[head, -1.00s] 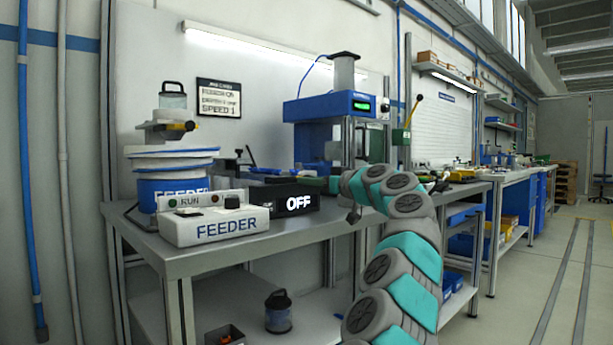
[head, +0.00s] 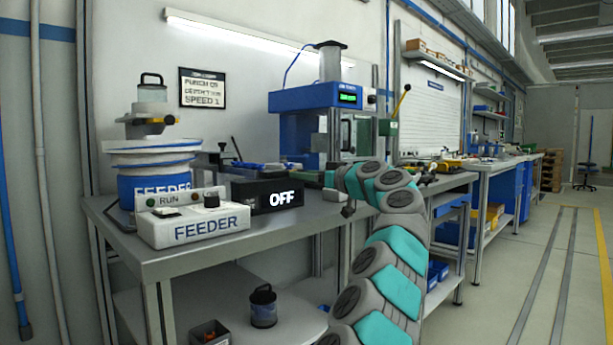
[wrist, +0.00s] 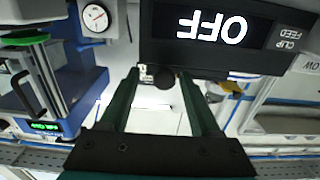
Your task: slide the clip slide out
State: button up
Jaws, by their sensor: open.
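The black clip feed box (wrist: 215,38) reads OFF, upside down in the wrist view; it also stands on the bench in the head view (head: 262,195). A dark round knob (wrist: 164,80) with a small pale metal piece beside it shows at the box's edge. It appears to be the clip slide's end; the rest of the slide is hidden. My gripper (wrist: 163,78) is open, its two dark green fingers on either side of the knob with gaps showing. I cannot tell whether the fingers are level with it. In the head view my arm mostly hides the gripper.
The white FEEDER control box (head: 195,226) and the blue round feeder (head: 152,180) stand left of the clip feed box. A blue press (head: 318,105) stands behind my arm. Floor to the right is clear.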

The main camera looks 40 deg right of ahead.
jog(key=shift+s, duration=0.1)
jog(key=shift+s+b, duration=0.4)
jog(key=shift+s, duration=0.3)
jog(key=shift+s+d+b, duration=0.15)
jog(key=shift+s+b, duration=0.35)
jog(key=shift+s, duration=1.05)
jog(key=shift+s+d+b, duration=0.15)
jog(key=shift+s+b, duration=0.35)
jog(key=shift+s, duration=1.05)
